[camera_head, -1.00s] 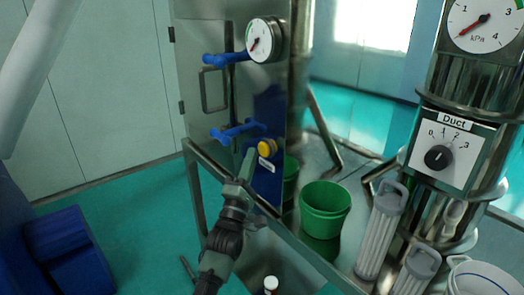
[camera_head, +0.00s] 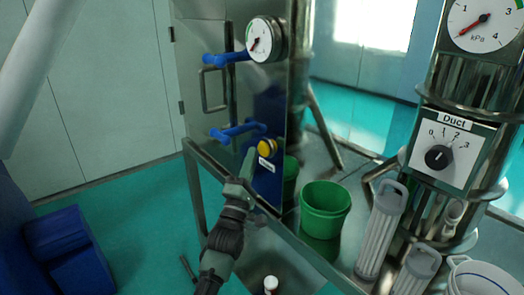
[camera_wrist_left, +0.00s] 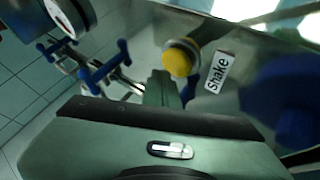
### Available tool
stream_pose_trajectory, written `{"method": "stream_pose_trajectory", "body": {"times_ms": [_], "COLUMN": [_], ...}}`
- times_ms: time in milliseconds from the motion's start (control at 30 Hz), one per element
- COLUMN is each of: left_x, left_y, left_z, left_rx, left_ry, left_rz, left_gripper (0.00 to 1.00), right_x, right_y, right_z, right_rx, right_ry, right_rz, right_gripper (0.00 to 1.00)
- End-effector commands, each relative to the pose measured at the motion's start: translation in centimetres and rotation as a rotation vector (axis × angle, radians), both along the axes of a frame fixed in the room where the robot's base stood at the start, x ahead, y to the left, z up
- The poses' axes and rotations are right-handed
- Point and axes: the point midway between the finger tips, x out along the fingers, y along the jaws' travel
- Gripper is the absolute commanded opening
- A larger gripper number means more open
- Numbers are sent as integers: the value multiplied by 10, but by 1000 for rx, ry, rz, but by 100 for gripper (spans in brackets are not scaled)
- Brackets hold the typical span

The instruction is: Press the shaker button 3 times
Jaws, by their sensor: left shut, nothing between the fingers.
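The shaker button is a yellow round knob (camera_head: 266,147) on the metal cabinet's side panel. In the left wrist view the yellow button (camera_wrist_left: 181,58) sits beside a white label reading "Shake" (camera_wrist_left: 219,72). My left gripper (camera_head: 248,160) is shut and empty, with its tip just left of and slightly below the button. In the left wrist view the shut fingertips (camera_wrist_left: 160,80) are close to the button's lower left edge; I cannot tell whether they touch it. My right gripper is not in view.
Blue clamp handles (camera_head: 238,131) and a gauge (camera_head: 266,40) are on the cabinet near the button. A green bucket (camera_head: 325,210), filter cartridges (camera_head: 380,230) and the Duct dial (camera_head: 439,158) stand to the right.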

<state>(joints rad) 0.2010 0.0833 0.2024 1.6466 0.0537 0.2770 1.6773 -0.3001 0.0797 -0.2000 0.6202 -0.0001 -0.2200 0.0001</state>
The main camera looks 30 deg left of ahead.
Motion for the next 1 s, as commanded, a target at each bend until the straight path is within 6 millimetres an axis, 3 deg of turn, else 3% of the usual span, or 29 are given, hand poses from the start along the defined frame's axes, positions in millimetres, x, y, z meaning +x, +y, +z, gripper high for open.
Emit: {"method": "stream_pose_trajectory", "body": {"times_ms": [1000], "left_x": [11], "left_y": [-5], "left_z": [0], "left_rx": [-1], "left_ry": [0], "left_rz": [-1], "left_gripper": [0], "right_x": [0], "right_y": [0], "right_z": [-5], "right_rx": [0], "right_ry": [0], "right_rz": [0], "right_gripper": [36]}}
